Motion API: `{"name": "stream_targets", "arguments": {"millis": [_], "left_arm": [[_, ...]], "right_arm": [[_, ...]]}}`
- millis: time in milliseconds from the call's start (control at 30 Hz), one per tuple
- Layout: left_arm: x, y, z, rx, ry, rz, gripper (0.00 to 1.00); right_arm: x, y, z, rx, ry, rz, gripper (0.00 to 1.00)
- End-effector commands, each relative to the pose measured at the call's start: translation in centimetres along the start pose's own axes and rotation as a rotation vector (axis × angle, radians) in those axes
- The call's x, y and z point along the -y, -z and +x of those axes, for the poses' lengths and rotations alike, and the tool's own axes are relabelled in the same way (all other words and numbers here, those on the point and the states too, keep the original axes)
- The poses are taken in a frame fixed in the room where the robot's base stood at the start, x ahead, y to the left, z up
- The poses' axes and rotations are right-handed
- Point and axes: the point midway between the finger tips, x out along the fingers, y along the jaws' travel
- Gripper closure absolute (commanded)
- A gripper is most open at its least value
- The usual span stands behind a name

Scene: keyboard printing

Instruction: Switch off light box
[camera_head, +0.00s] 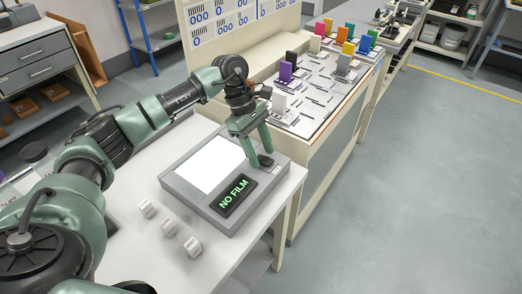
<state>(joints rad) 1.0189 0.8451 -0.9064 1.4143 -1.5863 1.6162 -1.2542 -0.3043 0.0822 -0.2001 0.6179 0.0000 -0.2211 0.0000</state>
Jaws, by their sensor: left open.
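The grey light box (180,190) lies on the white table, with a bright white lit panel (216,165). A black display (234,195) on its front right side reads "NO FILM" in green letters. A small black switch (266,161) sits near the right corner of the box. My left gripper (259,159) reaches down over that corner, its green fingers spread and its tips close to the switch. I cannot tell whether a fingertip touches it. My right gripper is not in view.
Behind, a longer bench (318,128) holds several coloured upright blocks and small tools. A drawer cabinet (38,60) stands at the left. The floor at the right is clear.

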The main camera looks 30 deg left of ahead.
Motion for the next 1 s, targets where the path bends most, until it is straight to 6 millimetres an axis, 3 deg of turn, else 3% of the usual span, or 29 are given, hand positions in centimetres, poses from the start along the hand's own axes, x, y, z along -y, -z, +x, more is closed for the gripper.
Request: {"name": "stream_targets", "arguments": {"millis": [300, 500, 667, 1000], "left_arm": [[0.0, -0.1, 0.5, 0.001, -0.002, 0.001, 0.51], [0.0, -0.1, 0.5, 0.001, -0.001, 0.001, 1.00], [0.0, -0.2, 0.4, -0.027, 0.000, 0.004, 1.00], [0.0, -1.1, 0.7, -0.355, -0.001, 0.003, 1.00]], "right_arm": [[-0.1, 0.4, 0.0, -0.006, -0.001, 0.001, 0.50], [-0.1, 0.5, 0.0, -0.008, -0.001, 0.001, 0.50], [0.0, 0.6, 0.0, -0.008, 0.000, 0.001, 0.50], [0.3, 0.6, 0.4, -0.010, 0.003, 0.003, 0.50]]}}
